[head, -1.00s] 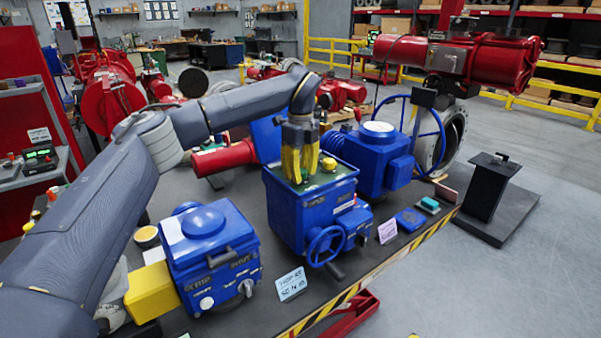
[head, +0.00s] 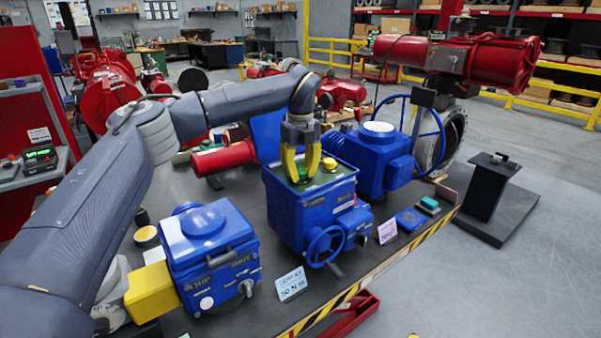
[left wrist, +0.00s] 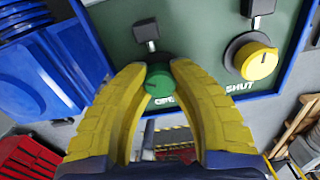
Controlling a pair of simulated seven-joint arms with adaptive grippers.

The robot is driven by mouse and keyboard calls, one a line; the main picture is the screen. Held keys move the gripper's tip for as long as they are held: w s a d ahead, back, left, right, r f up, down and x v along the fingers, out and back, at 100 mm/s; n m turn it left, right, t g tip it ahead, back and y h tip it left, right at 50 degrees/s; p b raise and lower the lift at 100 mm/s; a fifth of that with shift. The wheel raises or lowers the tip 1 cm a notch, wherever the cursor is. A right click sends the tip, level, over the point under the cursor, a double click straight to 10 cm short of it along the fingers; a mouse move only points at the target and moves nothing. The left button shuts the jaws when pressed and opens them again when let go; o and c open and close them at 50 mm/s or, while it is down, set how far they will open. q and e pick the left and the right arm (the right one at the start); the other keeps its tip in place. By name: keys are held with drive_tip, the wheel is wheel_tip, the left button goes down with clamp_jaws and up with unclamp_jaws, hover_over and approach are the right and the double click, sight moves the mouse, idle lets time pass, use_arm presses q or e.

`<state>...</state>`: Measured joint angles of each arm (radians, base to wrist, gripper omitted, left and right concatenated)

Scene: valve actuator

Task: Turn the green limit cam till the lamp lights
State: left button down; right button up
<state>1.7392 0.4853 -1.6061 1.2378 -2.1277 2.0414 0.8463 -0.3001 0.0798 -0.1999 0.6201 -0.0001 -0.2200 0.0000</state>
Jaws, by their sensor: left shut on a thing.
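The green limit cam (left wrist: 159,82) sits between the two yellow fingertips of my left gripper (left wrist: 158,72) in the left wrist view. The fingers are shut on its sides, over the green panel (left wrist: 110,30). A yellow cam (left wrist: 252,58) stands to its right near the word SHUT, and also shows in the head view (head: 329,164). Small dark switches stand beside the cams. In the head view my left gripper (head: 301,180) points down into the open top of the blue actuator (head: 310,212), and its fingers hide most of the green cam. I cannot make out a lit lamp. My right gripper is not in view.
A blue actuator with a domed lid (head: 205,225) stands to the left on the dark bench. Another blue unit with a large handwheel (head: 375,155) is behind to the right. A paper tag (head: 291,284) stands near the striped front edge.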

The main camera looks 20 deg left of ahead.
sight(301, 170)
use_arm(q)
drive_tip(key=m, duration=1.1)
drive_tip(key=shift+m, duration=0.4)
idle(0.4)
drive_tip(key=c, duration=1)
unclamp_jaws()
wheel_tip(301, 170, up, 12)
